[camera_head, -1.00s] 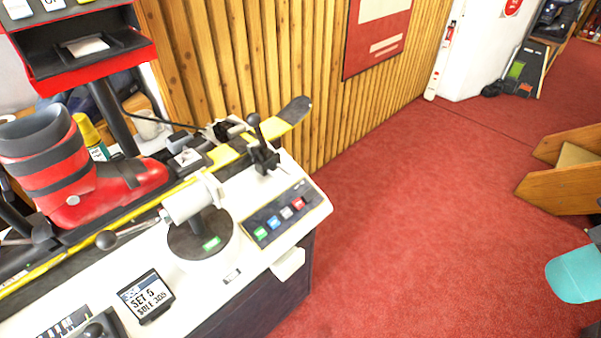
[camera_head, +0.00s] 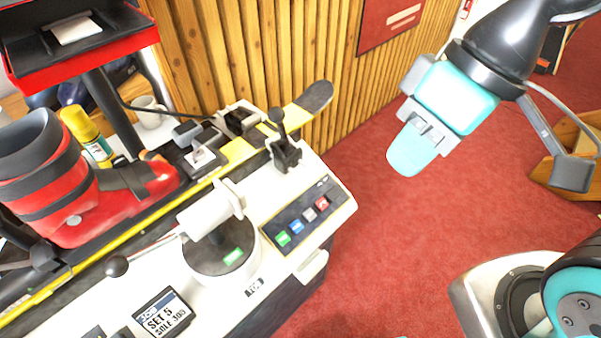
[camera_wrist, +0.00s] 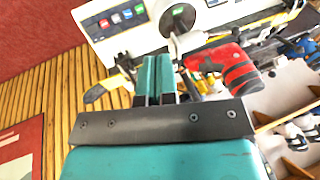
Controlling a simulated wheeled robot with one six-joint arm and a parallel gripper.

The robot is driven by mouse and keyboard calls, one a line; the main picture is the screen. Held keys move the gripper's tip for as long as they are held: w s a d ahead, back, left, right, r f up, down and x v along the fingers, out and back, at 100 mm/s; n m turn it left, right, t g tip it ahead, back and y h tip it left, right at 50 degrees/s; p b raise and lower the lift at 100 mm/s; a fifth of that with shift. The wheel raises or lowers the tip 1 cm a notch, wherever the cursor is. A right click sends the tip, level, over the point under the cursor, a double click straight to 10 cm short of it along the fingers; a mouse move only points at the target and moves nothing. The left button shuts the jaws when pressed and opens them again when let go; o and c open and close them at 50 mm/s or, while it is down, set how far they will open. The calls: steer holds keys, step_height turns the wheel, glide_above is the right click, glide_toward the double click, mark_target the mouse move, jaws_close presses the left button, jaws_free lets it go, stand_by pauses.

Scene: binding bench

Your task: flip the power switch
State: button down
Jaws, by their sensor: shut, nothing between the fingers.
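A black upright lever with a ball knob (camera_head: 284,150) stands on a small base at the back right of the white bench (camera_head: 180,270). It is the likeliest power switch, but no label on it is readable. A button panel (camera_head: 302,218) with green, blue, grey and red buttons lies in front of it; it also shows in the wrist view (camera_wrist: 122,17). My gripper (camera_head: 407,160) is shut and empty, over the red floor to the right of the lever and apart from the bench. In the wrist view its teal fingers (camera_wrist: 155,78) are together.
A red and black ski boot (camera_head: 75,210) stands on the left of the bench along a yellow ski (camera_head: 315,98). A white clamp with a ball-ended handle (camera_head: 210,217) and a display (camera_head: 162,314) are nearer. A slatted wooden wall (camera_head: 240,50) rises behind.

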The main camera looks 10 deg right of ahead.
mark_target(337, 185)
steer(key=shift+w+a, duration=0.2)
steer(key=shift+w, duration=0.15)
steer(key=w+d+f+m+t+h+b, duration=0.1)
steer(key=w+f+m+b, duration=0.3)
steer(key=w+f+m, duration=0.5)
steer(key=w+d+f+m+t+h+b, duration=0.2)
steer(key=w+f+m, duration=0.7)
steer(key=f, duration=0.8)
steer(key=shift+w+d+f+t+b, duration=0.35)
steer(key=shift+w+d+t+b, duration=0.4)
steer(key=shift+t+b, duration=0.25)
steer(key=p+x, duration=0.1)
steer(key=x, duration=1.3)
steer(key=shift+s+d+p, duration=0.1)
steer(key=shift+s+p, duration=0.1)
steer(key=shift+p, duration=0.15)
